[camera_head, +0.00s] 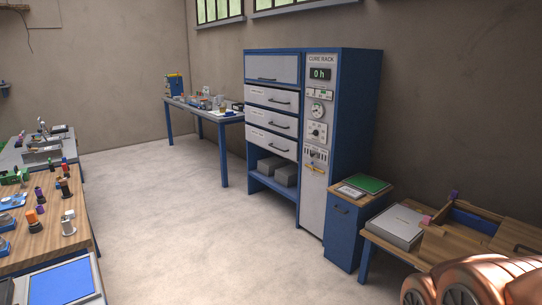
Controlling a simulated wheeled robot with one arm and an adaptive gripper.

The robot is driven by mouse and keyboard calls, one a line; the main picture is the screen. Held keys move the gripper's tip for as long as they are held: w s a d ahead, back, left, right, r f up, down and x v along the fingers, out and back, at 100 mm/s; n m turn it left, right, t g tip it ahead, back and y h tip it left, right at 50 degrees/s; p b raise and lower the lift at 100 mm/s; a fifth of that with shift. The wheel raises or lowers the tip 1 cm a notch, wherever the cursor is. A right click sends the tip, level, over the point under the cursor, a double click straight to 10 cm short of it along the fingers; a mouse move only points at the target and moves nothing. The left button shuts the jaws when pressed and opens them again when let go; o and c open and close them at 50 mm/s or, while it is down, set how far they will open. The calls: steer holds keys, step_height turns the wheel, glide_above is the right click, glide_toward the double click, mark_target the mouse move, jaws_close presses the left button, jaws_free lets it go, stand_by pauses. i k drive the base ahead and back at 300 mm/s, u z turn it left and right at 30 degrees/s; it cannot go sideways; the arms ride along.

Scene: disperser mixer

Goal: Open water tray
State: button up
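A tall blue cabinet marked CURE RACK (365,110) stands against the back wall. Its left side has a blue-framed top door (272,69) and three pale drawer fronts with dark handles: upper (262,97), middle (262,119) and lower (262,140). All of them look shut. Their small labels are too small to read, so I cannot tell whether one is the water tray. A blue recess (476,220) shows in the wooden bench at right. My gripper is not in view; copper-coloured rounded parts, seemingly of my arm, fill the bottom right corner.
A low blue cabinet (343,232) stands beside the rack, with a green-topped item (368,184) on it. A grey box (396,226) sits on the wooden bench (440,246). A cluttered workbench (50,245) runs along the left. The floor (190,210) between is clear.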

mark_target(288, 147)
steer(key=z, duration=0.2)
steer(key=i, duration=4)
steer(key=u, duration=1.35)
steer(key=i, duration=1.25)
steer(key=u, duration=0.65)
